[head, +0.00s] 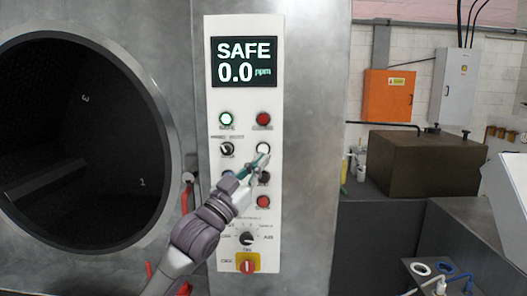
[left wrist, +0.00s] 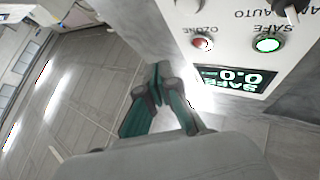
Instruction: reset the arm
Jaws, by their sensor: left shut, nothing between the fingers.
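My left arm reaches up from the bottom of the head view. Its left gripper (head: 260,162) is shut and empty, in front of the white control panel (head: 214,100). It covers some controls in the panel's middle, near a white button (head: 263,148). In the left wrist view the green-grey fingers of the gripper (left wrist: 160,82) are together, with the panel upside down at upper right. I cannot tell whether the fingertips touch the panel. My right gripper is not in view.
The display (head: 244,63) reads SAFE 0.0 ppm, above a lit green lamp (head: 226,118). The round washer opening (head: 75,130) is at left. An orange cabinet (head: 390,95) hangs at the back right. Floor (left wrist: 80,85) lies clear in the left wrist view.

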